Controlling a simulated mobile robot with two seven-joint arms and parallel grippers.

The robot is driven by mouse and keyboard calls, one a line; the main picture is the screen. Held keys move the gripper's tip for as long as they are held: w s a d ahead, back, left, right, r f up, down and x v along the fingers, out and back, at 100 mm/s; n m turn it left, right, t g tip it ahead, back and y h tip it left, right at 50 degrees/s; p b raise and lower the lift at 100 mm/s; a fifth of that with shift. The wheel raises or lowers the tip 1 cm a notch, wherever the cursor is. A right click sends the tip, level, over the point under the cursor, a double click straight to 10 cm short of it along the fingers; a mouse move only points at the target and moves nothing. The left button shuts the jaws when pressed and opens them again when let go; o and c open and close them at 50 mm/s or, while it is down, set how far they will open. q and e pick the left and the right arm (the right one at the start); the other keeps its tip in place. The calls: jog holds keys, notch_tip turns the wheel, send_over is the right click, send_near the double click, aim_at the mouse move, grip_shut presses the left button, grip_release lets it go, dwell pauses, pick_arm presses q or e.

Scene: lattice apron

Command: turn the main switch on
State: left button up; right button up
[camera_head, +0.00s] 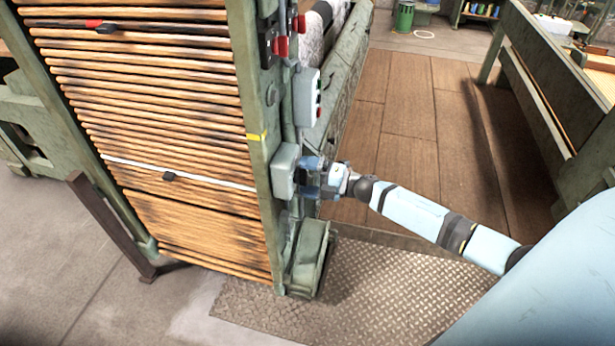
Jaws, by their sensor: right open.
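A grey switch box (285,170) is fixed low on the side of the green machine post. It looks like the main switch, but no label can be read. My right gripper (304,178) reaches in from the right, with its open jaws close against the right face of this box. The gripper hides that face, so I cannot see the switch's handle or its position. I cannot tell whether the fingers touch it. My left gripper is not in view.
Above is a grey button box (307,97) with a red button. Higher up are red-handled levers (281,47). The green post (258,160) holds wooden slats on the left. A metal tread plate (370,290) lies below; the plank floor (410,130) is clear.

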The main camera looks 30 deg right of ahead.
jog(key=v, duration=1.3)
jog(key=shift+s+d+b, duration=0.25)
jog(key=shift+s+b, duration=0.05)
jog(key=shift+b, duration=0.1)
